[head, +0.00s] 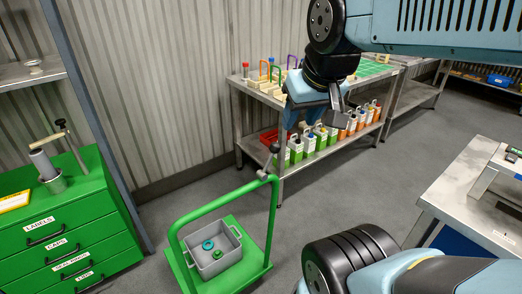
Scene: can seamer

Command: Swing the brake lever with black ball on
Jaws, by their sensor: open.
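A green cart (178,232) stands on the floor at the lower middle. A short grey brake lever (267,167) sits at the top right corner of its handle frame, tilted up to the right. Its small black ball (275,148) is at the upper end. My gripper (341,110) hangs from the arm at the upper middle, to the right of and above the ball in the picture. It is open and apart from the lever. Its fingers are small and partly lost against the shelf behind.
A grey bin (213,262) with green rings rides on the cart. Behind is a metal table (240,85) with several bottles on its lower shelf. A green drawer cabinet (70,235) stands left, a steel bench (445,190) right. Floor between cart and table is clear.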

